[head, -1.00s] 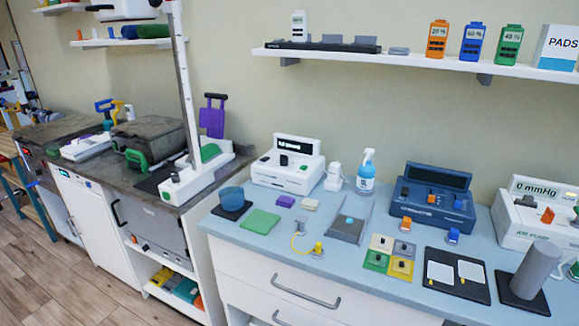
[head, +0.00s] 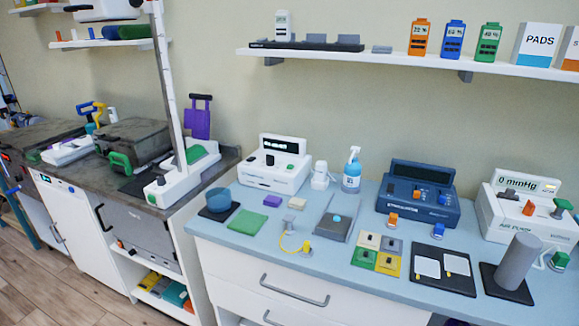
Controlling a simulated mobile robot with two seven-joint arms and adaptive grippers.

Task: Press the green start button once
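A white machine with a dark display (head: 274,174) stands at the back left of the blue counter. A small green button (head: 292,148) shows on its front beside a dark knob (head: 270,160). I cannot tell from the labels which green part is the start button. Neither of my grippers is in view.
A shelf (head: 400,57) runs above. Wooden floor (head: 60,285) is free at the lower left.

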